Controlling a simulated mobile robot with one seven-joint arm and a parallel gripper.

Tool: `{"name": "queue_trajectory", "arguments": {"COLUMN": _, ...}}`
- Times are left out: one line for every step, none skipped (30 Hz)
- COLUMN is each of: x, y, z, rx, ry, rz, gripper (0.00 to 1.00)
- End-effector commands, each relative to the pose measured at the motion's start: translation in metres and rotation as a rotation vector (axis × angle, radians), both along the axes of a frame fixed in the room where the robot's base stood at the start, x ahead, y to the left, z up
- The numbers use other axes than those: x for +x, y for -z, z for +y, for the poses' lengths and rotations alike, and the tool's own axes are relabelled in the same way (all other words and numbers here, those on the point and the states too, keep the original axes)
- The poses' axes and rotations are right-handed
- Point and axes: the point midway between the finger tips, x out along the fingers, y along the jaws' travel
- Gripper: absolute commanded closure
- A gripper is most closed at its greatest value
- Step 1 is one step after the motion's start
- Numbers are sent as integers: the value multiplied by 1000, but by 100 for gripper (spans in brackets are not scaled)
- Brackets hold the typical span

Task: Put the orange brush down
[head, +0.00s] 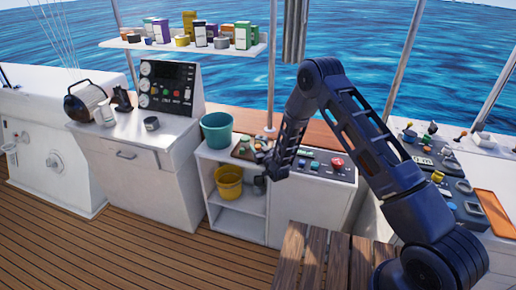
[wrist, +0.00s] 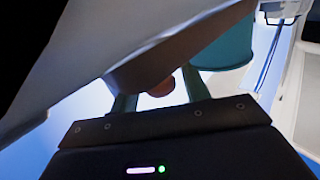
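My gripper (head: 260,184) hangs low in front of the white cabinet in the head view, just right of the yellow bucket; its fingertips are too small there to make out. In the wrist view its two greenish fingers (wrist: 160,98) stand apart. A reddish-brown rounded end shows between them, and a broad brown block hides their tips. I take this brown piece for the shaded orange brush (wrist: 163,88), held in the gripper. The brush cannot be picked out in the head view.
A teal bucket (head: 217,131) stands on the cabinet, and a yellow bucket (head: 229,182) is on its shelf (head: 234,201). A control panel (head: 318,166) lies to the right. A wooden slatted surface (head: 312,250) is in front. The deck (head: 130,245) at left is clear.

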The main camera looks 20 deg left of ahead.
Motion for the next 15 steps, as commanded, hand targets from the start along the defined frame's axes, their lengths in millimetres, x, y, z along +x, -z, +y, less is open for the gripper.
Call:
{"name": "queue_trajectory", "arguments": {"x": 0, "y": 0, "z": 0, "rx": 0, "ry": 0, "rz": 0, "gripper": 49}}
{"name": "queue_trajectory", "arguments": {"x": 0, "y": 0, "z": 0, "rx": 0, "ry": 0, "rz": 0, "gripper": 49}}
{"name": "queue_trajectory", "arguments": {"x": 0, "y": 0, "z": 0, "rx": 0, "ry": 0, "rz": 0, "gripper": 49}}
{"name": "queue_trajectory", "arguments": {"x": 0, "y": 0, "z": 0, "rx": 0, "ry": 0, "rz": 0, "gripper": 49}}
{"name": "queue_trajectory", "arguments": {"x": 0, "y": 0, "z": 0, "rx": 0, "ry": 0, "rz": 0, "gripper": 49}}
{"name": "queue_trajectory", "arguments": {"x": 0, "y": 0, "z": 0, "rx": 0, "ry": 0, "rz": 0, "gripper": 49}}
{"name": "queue_trajectory", "arguments": {"x": 0, "y": 0, "z": 0, "rx": 0, "ry": 0, "rz": 0, "gripper": 49}}
{"name": "queue_trajectory", "arguments": {"x": 0, "y": 0, "z": 0, "rx": 0, "ry": 0, "rz": 0, "gripper": 49}}
{"name": "queue_trajectory", "arguments": {"x": 0, "y": 0, "z": 0, "rx": 0, "ry": 0, "rz": 0, "gripper": 49}}
{"name": "queue_trajectory", "arguments": {"x": 0, "y": 0, "z": 0, "rx": 0, "ry": 0, "rz": 0, "gripper": 49}}
{"name": "queue_trajectory", "arguments": {"x": 0, "y": 0, "z": 0, "rx": -1, "ry": 0, "rz": -1, "gripper": 49}}
{"name": "queue_trajectory", "arguments": {"x": 0, "y": 0, "z": 0, "rx": -1, "ry": 0, "rz": -1, "gripper": 49}}
{"name": "queue_trajectory", "arguments": {"x": -2, "y": 0, "z": -3, "rx": -1, "ry": 1, "rz": 0, "gripper": 49}}
{"name": "queue_trajectory", "arguments": {"x": -5, "y": 1, "z": -6, "rx": -3, "ry": 1, "rz": 1, "gripper": 49}}
{"name": "queue_trajectory", "arguments": {"x": -9, "y": 1, "z": -10, "rx": -1, "ry": 1, "rz": 1, "gripper": 49}}
